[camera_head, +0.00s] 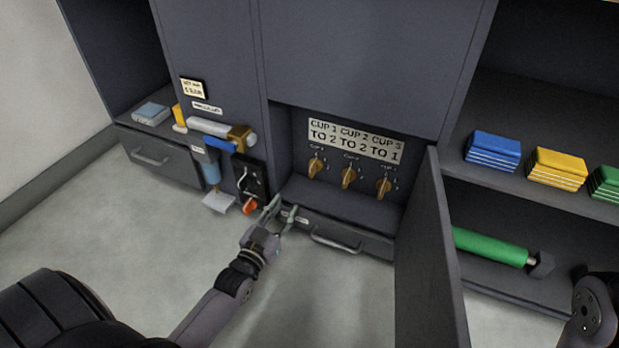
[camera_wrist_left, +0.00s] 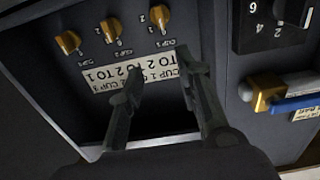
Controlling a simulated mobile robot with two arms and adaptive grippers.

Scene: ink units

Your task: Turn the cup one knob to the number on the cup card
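The cup card (camera_head: 355,140) is on the back wall of the open recess and reads cup 1 to 2, cup 2 to 2, cup 3 to 1. Below it are three orange knobs: the cup one knob (camera_head: 316,168) at left, the cup two knob (camera_head: 348,178) in the middle and the cup three knob (camera_head: 384,187) at right. The number each knob points to is too small to tell. My left gripper (camera_head: 279,209) is open and empty, apart from the knobs, near the recess's lower left corner. In the left wrist view the cup one knob (camera_wrist_left: 160,16) lies beyond the fingers (camera_wrist_left: 161,64).
An open door (camera_head: 430,250) stands at the recess's right side. A drawer (camera_head: 335,238) with a handle is below. Left of the recess is a black panel with a crank (camera_head: 248,183). Colored boxes (camera_head: 493,151) and a green cylinder (camera_head: 490,246) lie on the right shelves.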

